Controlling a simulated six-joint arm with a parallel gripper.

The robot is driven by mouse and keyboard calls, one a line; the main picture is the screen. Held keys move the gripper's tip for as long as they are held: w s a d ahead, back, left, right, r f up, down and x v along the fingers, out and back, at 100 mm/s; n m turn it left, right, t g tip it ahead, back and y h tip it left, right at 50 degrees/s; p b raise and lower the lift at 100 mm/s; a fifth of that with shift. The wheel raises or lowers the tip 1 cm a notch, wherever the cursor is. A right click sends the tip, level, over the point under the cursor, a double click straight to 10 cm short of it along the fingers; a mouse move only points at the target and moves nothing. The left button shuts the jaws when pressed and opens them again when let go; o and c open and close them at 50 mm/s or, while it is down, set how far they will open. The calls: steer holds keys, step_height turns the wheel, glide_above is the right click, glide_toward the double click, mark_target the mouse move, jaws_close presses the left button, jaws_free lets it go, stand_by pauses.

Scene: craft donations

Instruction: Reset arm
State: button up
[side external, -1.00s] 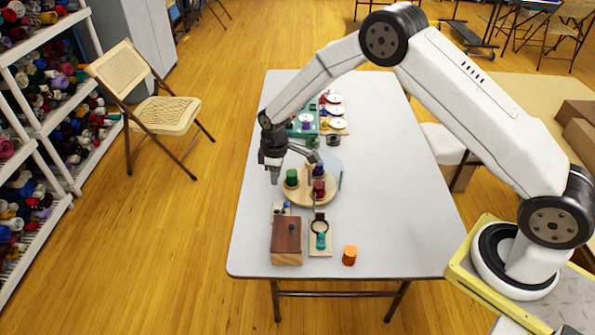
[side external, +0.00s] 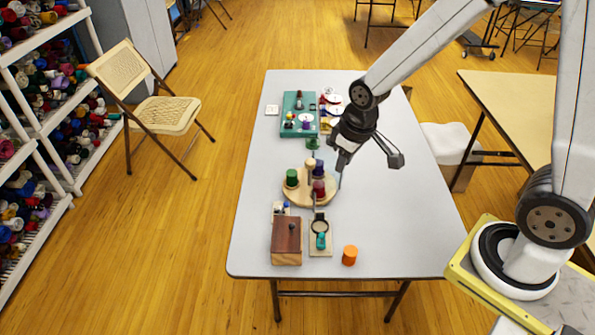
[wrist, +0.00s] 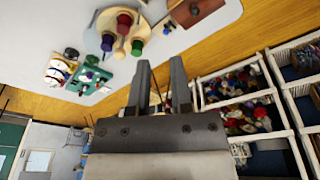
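My gripper (side external: 343,160) is above the right part of the white table (side external: 400,225), to the right of and behind the round wooden spool board (side external: 296,198) in the side view. In the wrist view my gripper (wrist: 160,62) has its two fingers apart, with a gap between them. I see no object held in it. The spool board carries a green spool (side external: 292,176), a red spool (side external: 319,188) and a purple spool partly hidden beside my gripper. The wrist view also shows the red spool (wrist: 124,22).
A wooden box (side external: 286,243), a small board with a black ring (side external: 320,238) and an orange spool (side external: 349,255) sit near the front. A teal board (side external: 299,116) with small parts lies at the back. The table's right side is clear. A chair (side external: 155,105) stands left.

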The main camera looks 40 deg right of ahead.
steer(key=s+m, duration=0.1)
steer(key=s, duration=0.6)
steer(key=shift+d+r+m, duration=0.3)
steer(key=shift+d+r, duration=0.05)
steer(key=shift+r, duration=0.1)
steer(key=o, duration=0.4)
steer(key=n+t, duration=0.1)
steer(key=n, duration=0.2)
glide_above(287, 203)
steer(key=shift+y, duration=0.4)
step_height(287, 203, down, 18)
steer(key=shift+s+f, duration=0.1)
steer(key=shift+f, duration=0.05)
steer(key=shift+x, duration=0.75)
steer(key=shift+f, duration=0.15)
steer(key=shift+f, duration=3.55)
